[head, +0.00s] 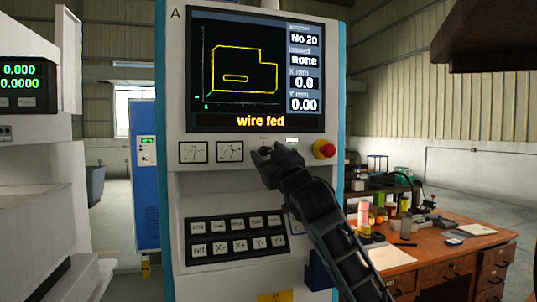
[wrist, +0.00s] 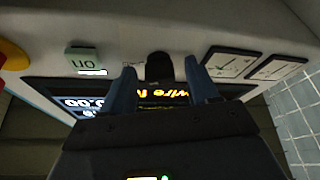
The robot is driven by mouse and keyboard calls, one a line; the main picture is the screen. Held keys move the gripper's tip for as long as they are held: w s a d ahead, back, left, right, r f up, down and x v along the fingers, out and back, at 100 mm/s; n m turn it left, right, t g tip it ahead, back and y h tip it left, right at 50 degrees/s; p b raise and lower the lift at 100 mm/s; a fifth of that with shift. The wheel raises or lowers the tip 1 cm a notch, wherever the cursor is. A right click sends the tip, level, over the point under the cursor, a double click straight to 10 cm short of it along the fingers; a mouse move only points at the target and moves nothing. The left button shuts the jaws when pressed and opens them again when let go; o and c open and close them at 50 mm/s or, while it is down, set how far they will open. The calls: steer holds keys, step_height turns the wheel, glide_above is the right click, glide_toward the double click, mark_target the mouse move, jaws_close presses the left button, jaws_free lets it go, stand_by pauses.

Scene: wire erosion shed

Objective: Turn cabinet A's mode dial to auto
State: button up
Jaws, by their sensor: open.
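Cabinet A (head: 178,70) is a white panel with blue side edges and the letter A at its top left. Its screen (head: 245,70) reads "wire fed", "No 20" and "none". The mode dial is mostly hidden behind my gripper (head: 264,155) in the head view. In the wrist view, which is upside down, a dark knob (wrist: 159,68), which looks like the dial, shows between the two fingers of my open gripper (wrist: 160,75). I cannot tell whether either finger touches it. The dial's setting cannot be read.
Two gauges (head: 230,151) sit left of the dial. A key panel (head: 238,237) lies below. A cluttered wooden desk (head: 440,255) stands at the right.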

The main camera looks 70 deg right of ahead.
steer(key=shift+c, duration=0.4)
steer(key=c, duration=1)
steer(key=shift+o, duration=0.2)
steer(key=shift+f+n, duration=0.1)
steer(key=shift+n, duration=0.2)
steer(key=n+y+b, duration=0.1)
steer(key=n+b, duration=0.1)
steer(key=n, duration=0.2)
steer(key=n+y+b, duration=0.2)
steer(key=n+b, duration=0.1)
steer(key=n, duration=0.1)
steer(key=n+y+b, duration=0.2)
steer(key=n+b, duration=0.1)
steer(key=n, duration=0.1)
steer(key=shift+s, duration=0.15)
steer(key=shift+d+r+n+g+y+b, duration=0.15)
steer(key=shift+n+y+b, duration=0.1)
steer(key=shift+n, duration=0.4)
steer(key=shift+a+r+n+g+y+b, duration=0.1)
steer(key=shift+n+y+b, duration=0.15)
steer(key=shift+n, duration=0.35)
steer(key=shift+d+r+n+g+y+b, duration=0.15)
steer(key=shift+n+y+b, duration=0.1)
steer(key=shift+n, duration=0.4)
steer(key=shift+a+f, duration=0.1)
